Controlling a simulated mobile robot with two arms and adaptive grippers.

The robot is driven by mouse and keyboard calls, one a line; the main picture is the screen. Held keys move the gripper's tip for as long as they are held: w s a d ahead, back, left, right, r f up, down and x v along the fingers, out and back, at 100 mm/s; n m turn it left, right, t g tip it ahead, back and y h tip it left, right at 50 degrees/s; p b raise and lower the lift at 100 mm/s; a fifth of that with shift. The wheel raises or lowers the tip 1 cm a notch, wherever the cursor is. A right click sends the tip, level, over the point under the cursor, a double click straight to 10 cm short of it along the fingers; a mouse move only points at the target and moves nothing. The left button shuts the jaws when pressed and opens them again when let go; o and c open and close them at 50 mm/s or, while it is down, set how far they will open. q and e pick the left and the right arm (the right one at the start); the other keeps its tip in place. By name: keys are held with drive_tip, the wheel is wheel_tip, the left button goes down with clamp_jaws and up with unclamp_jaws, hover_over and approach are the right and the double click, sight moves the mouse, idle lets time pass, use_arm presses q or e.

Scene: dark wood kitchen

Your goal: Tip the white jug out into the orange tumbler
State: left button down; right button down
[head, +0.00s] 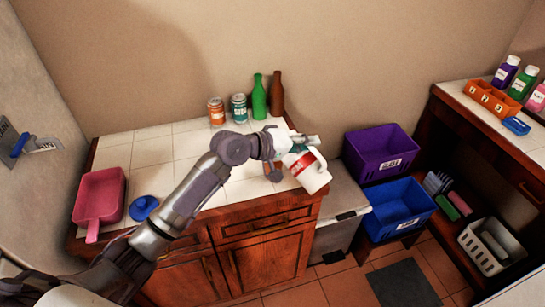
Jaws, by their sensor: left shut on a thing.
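The white jug (314,178), with a red and green label and a handle on its right side, is at the front right corner of the tiled counter. My left gripper (294,150) is shut on it near its upper part. The jug looks tilted, with its base toward the lower right. A small orange-brown patch (277,188) shows just left of the jug, partly hidden by it and by my gripper. It may be the orange tumbler, but I cannot tell. My right gripper is not in view.
Two cans (216,111), a green bottle (259,97) and a brown bottle (277,94) stand along the back wall. A pink pan (99,194) and a blue lid-like object (143,207) lie at left. Purple (381,152) and blue (398,208) crates stand right of the counter.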

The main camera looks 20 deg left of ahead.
use_arm(q)
drive_tip(key=shift+w+a+r+n+h+b, duration=0.2)
drive_tip(key=shift+a+r+n+h+b, duration=0.1)
drive_tip(key=shift+a+r+n, duration=0.15)
drive_tip(key=shift+w+a+r+n, duration=0.25)
drive_tip(key=shift+w+a+r, duration=0.1)
drive_tip(key=shift+a+r, duration=0.15)
drive_tip(key=shift+a, duration=0.15)
drive_tip(key=shift+w+a+r+n+h, duration=0.2)
drive_tip(key=shift+w+a+n+h, duration=0.1)
drive_tip(key=shift+a+h, duration=0.1)
drive_tip(key=shift+w+a+r+n+h, duration=0.45)
drive_tip(key=shift+a+r+n, duration=0.25)
drive_tip(key=shift+a, duration=0.1)
idle(1.6)
drive_tip(key=shift+w+a+f+b, duration=0.1)
drive_tip(key=shift+a+f+b, duration=0.1)
drive_tip(key=shift+b, duration=0.2)
